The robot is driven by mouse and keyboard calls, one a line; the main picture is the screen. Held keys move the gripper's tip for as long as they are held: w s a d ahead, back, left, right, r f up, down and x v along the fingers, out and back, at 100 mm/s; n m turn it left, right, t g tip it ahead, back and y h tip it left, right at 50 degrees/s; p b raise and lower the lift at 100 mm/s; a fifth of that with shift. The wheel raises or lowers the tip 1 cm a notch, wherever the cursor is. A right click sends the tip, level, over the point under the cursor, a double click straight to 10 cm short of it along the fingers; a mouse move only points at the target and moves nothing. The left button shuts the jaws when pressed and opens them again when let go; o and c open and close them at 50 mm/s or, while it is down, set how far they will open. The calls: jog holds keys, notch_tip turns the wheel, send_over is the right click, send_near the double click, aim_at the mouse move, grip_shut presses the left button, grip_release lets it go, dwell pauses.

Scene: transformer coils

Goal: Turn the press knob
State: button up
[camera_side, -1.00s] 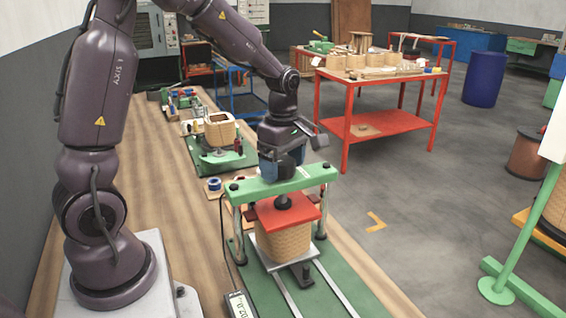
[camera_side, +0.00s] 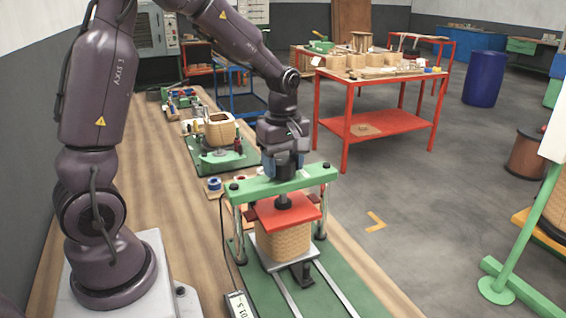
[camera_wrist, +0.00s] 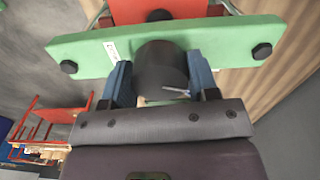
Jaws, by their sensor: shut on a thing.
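The press has a green crossbar (camera_side: 238,190), a red pressing plate (camera_side: 300,211) and a wound tan coil (camera_side: 284,242) under that plate. The press knob (camera_wrist: 160,66) is a dark cylinder with a pale line on it, seen in the wrist view above the green crossbar (camera_wrist: 88,55). My gripper (camera_wrist: 160,78) is shut on the knob, with a blue finger on each side of it.
A small display box (camera_side: 240,305) with a cable sits at the press's front left. Another green-based fixture with a coil (camera_side: 220,130) stands behind on the wooden bench. A red table (camera_side: 390,122) with parts stands at the back.

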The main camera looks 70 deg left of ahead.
jog(key=m, duration=0.5)
jog(key=shift+r+m, duration=0.1)
jog(key=shift+m, duration=0.2)
jog(key=m, duration=0.4)
jog(key=shift+m, duration=0.3)
jog(key=m, duration=1.5)
jog(key=shift+a, duration=0.1)
jog(key=m, duration=1.4)
jog(key=shift+m, duration=0.3)
